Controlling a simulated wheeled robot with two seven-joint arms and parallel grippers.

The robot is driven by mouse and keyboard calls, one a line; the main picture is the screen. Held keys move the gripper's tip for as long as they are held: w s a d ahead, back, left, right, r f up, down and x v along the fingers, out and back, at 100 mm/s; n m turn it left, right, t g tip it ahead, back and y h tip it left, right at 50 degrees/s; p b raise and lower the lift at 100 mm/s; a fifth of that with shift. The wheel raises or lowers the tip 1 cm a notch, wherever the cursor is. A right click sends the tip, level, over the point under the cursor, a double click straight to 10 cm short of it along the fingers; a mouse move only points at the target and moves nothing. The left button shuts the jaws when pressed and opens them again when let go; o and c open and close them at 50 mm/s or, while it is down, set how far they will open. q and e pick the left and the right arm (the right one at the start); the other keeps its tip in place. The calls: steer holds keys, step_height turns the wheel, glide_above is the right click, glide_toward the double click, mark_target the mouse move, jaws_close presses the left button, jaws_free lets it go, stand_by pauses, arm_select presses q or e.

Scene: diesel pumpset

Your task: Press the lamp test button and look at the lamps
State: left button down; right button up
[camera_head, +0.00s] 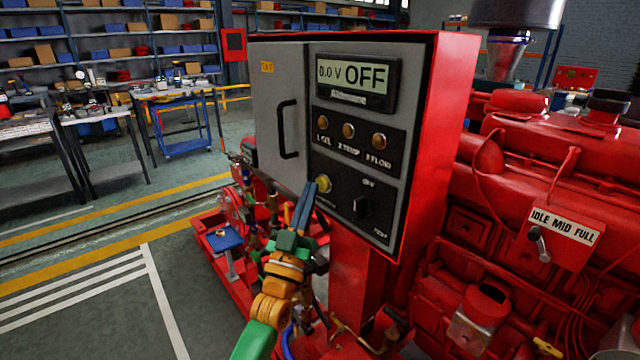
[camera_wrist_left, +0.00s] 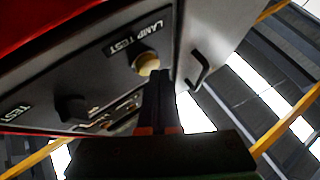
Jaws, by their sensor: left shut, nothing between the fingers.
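The red control panel has a grey face (camera_head: 290,75). The round yellowish lamp test button (camera_head: 323,183) is low on it; in the left wrist view the button (camera_wrist_left: 146,63) sits beside a "LAMP TEST" label. My left gripper (camera_head: 305,192) is shut and empty, its tips close beside the button. I cannot tell whether they touch it. The three lamps, oil (camera_head: 323,121), temp (camera_head: 348,130) and flow (camera_head: 379,140), are dull amber and do not look clearly lit. My right gripper is not in view.
The display (camera_head: 353,78) reads "0.0 V OFF". A black rotary switch (camera_head: 361,207) is right of the button, and a black door handle (camera_head: 287,128) is up and left. The red engine (camera_head: 520,200) fills the right side. Open floor (camera_head: 90,275) lies left.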

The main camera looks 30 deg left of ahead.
arm_select(q)
steer(key=shift+s+a, duration=0.2)
steer(key=shift+s, duration=0.25)
steer(key=s, duration=0.1)
steer(key=s+a+p, duration=0.1)
steer(key=s, duration=0.1)
steer(key=s+a+p, duration=0.1)
steer(key=shift+s, duration=0.3)
stand_by(0.5)
